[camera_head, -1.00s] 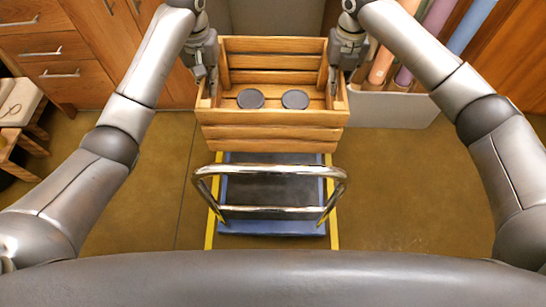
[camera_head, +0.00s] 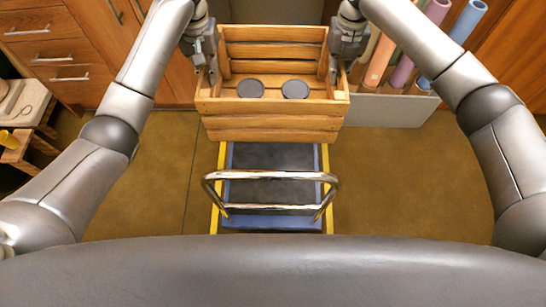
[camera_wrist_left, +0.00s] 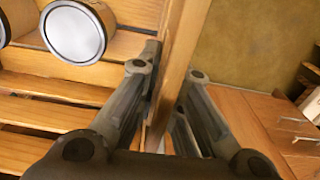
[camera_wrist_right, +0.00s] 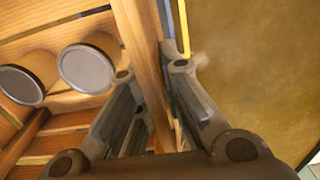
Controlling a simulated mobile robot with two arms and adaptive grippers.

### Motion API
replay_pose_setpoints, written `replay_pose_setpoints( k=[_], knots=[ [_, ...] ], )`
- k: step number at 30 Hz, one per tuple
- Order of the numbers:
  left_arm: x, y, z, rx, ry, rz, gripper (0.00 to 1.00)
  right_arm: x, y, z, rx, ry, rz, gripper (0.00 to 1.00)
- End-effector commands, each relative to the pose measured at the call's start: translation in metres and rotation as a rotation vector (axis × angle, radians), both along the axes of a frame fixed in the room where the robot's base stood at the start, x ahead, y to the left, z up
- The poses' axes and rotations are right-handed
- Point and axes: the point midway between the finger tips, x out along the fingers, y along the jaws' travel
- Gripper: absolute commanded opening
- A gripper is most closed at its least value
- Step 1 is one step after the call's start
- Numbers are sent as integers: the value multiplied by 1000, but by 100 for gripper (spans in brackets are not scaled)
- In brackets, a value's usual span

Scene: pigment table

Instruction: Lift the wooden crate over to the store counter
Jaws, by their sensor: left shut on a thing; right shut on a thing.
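The wooden crate (camera_head: 272,122) is slatted and open at the top, held roughly level between my two arms. The store counter cannot be made out in these views.
A platform cart (camera_head: 270,185) with a chrome handle (camera_head: 270,176), blue deck and yellow edges stands below and in front of the crate. Wooden drawers (camera_head: 60,50) are at the left. A grey bin (camera_head: 385,110) of coloured rolls stands at the right. Brown floor (camera_head: 410,180) is clear.

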Motion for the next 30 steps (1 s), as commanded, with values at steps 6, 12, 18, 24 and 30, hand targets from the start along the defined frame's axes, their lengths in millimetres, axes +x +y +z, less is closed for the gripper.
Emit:
replay_pose_setpoints(
  k=[6, 12, 18, 24, 30],
  knots=[
    [1, 0, 25, 0, -3, 0, 0, 1, 0, 26, 1, -5, -2, 0],
    [1, 0, 42, 0, -4, 0, 0, 1, 0, 42, 1, -5, -2, 0],
    [1, 0, 58, 0, -4, 0, 0, 1, 0, 58, 1, -4, -2, 0],
    [1, 0, 75, 0, -3, 0, 0, 1, 0, 75, 1, -4, -2, 0],
    [1, 0, 91, 0, -4, 0, 0, 1, 0, 91, 1, -4, -2, 0]
  ],
)
